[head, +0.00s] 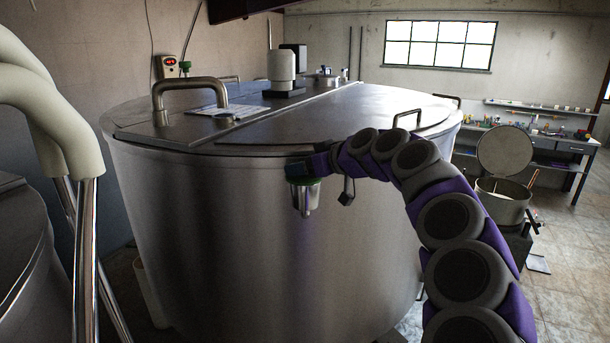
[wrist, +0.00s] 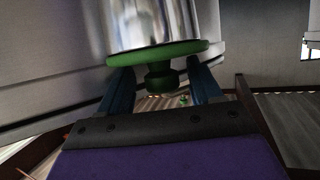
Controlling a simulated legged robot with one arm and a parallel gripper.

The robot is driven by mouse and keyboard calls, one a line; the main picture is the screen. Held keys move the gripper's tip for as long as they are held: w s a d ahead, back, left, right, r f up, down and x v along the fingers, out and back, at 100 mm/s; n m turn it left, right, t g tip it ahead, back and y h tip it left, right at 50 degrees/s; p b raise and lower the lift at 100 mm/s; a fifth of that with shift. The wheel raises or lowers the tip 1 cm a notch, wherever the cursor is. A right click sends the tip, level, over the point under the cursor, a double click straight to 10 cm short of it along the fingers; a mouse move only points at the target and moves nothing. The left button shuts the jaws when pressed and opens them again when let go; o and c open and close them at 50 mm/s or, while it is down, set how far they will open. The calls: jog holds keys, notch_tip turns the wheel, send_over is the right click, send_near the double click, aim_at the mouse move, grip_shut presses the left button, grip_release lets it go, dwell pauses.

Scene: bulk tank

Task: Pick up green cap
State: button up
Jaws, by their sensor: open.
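The green cap (wrist: 160,75) has a wide rim and a narrower knob, and it sits against the end of a shiny metal cylinder (wrist: 155,22). In the head view, the cap (head: 303,181) and metal cylinder (head: 305,199) are in front of the big tank's side. My gripper (head: 299,168) is at the cap, its near parts hiding some of it. In the wrist view, the open fingers of my gripper (wrist: 161,82) stand on either side of the knob, with visible gaps. The fingertips are close to the rim; contact is unclear.
A large steel tank (head: 240,240) fills the middle, with a handle (head: 190,95) on its lid. Thick pale pipes (head: 45,110) stand at the left. A smaller open pot (head: 500,205) and a workbench (head: 560,150) are at the right. Floor (head: 575,240) shows there.

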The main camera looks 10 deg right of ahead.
jog(key=shift+s+a, duration=0.1)
jog(key=shift+d, duration=0.2)
jog(key=c, duration=1)
jog(key=shift+c, duration=0.2)
jog(key=shift+r, duration=0.1)
